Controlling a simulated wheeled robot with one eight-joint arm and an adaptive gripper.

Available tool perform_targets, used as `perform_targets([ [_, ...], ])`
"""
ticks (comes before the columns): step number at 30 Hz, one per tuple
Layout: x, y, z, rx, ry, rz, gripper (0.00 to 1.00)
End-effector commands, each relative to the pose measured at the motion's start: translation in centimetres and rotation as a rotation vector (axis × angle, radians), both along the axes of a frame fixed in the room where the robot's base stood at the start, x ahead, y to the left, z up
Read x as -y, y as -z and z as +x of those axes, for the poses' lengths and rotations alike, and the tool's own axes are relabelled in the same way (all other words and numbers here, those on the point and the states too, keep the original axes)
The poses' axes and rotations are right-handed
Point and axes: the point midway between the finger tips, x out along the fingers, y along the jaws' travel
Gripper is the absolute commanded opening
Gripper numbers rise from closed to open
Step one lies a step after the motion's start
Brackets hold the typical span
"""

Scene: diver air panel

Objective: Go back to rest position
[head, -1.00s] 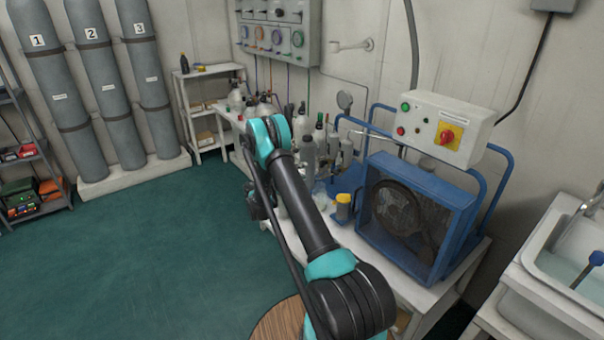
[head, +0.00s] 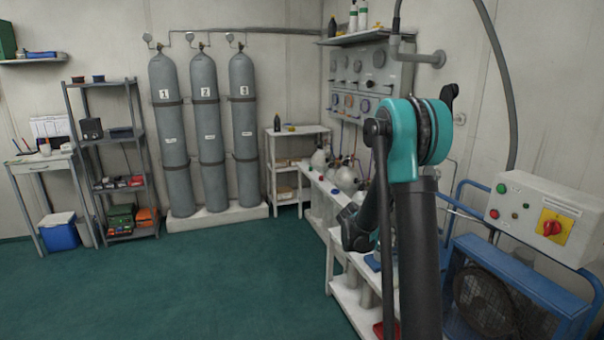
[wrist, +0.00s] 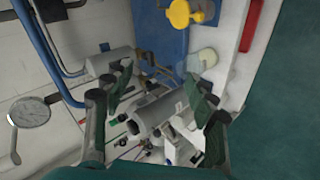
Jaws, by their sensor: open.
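My gripper (wrist: 158,88) shows in the wrist view with its two dark fingers spread apart and nothing held between them. It points down over the cluttered white bench (head: 352,300). Grey bottles (wrist: 155,112) appear below and between the fingers, apart from them as far as I can tell. In the head view my arm rises in front of the bench with its teal elbow high, and it hides part of the bench top. The fingers are mostly hidden there behind my arm.
The wall panel with gauges (head: 352,70) is behind my arm. A control box with a red knob (head: 545,218) and a blue-framed fan unit (head: 490,290) stand right. Numbered gas cylinders (head: 205,140) and a shelf rack (head: 112,160) stand at the back. Green floor (head: 200,285) is clear.

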Motion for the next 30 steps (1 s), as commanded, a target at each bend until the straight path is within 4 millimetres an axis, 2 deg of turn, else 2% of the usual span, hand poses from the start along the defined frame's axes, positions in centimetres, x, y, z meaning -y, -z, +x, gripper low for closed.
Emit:
perform_targets([
  [1,-0.3,-0.5,-1.8,-0.002,-0.001,0.04,0.57],
  [10,-3.5,-1.4,-11.6,-0.013,-0.015,0.299,0.57],
  [21,-9.0,-0.1,-24.1,-0.002,-0.029,0.614,0.57],
  [27,-11.8,1.2,-29.2,0.01,-0.035,0.754,0.57],
  [30,-12.7,1.6,-30.6,0.016,-0.037,0.795,0.57],
])
